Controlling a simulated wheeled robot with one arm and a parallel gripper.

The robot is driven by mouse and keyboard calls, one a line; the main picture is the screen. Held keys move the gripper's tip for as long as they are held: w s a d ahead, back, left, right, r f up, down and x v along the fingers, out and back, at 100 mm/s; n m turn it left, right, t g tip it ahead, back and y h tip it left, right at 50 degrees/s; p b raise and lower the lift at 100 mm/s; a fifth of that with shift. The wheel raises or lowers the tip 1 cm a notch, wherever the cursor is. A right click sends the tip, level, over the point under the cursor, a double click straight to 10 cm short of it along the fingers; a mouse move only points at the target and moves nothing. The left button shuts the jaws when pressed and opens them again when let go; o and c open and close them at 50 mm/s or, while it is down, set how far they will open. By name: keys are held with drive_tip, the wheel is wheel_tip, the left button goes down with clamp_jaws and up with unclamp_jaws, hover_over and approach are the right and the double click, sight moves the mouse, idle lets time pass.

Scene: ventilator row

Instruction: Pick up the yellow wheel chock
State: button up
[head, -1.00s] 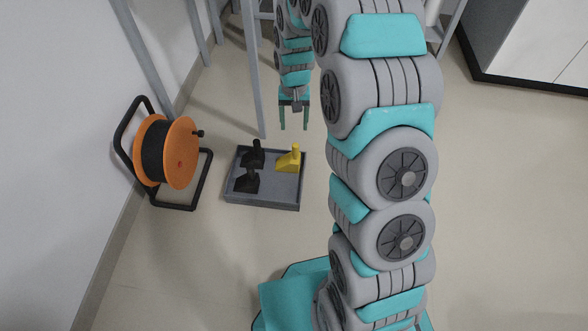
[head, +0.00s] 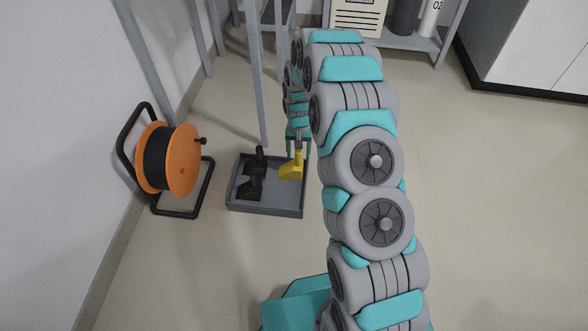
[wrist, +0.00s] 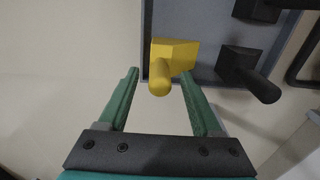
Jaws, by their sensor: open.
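The yellow wheel chock (head: 291,168) sits in the right part of a grey tray (head: 265,208) on the floor, its handle pointing up. In the wrist view the yellow chock (wrist: 175,58) is just beyond and between the fingertips, with its round handle toward the camera. My gripper (head: 299,150) is open at the tray's far right edge, behind the chock in the head view. In the wrist view my gripper (wrist: 160,78) has its two green fingers spread on either side of the handle, holding nothing. Whether a finger touches the chock I cannot tell.
Two black chocks (head: 256,160) (head: 250,187) lie in the tray left of the yellow one. An orange cable reel (head: 170,160) on a black frame stands left of the tray. A grey rack post (head: 256,80) rises behind the tray. Floor at right is clear.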

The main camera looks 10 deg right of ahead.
sight(298, 159)
wheel_tip(298, 159, down, 3)
drive_tip(key=shift+f, duration=0.15)
clamp_jaws()
idle(0.4)
idle(1.0)
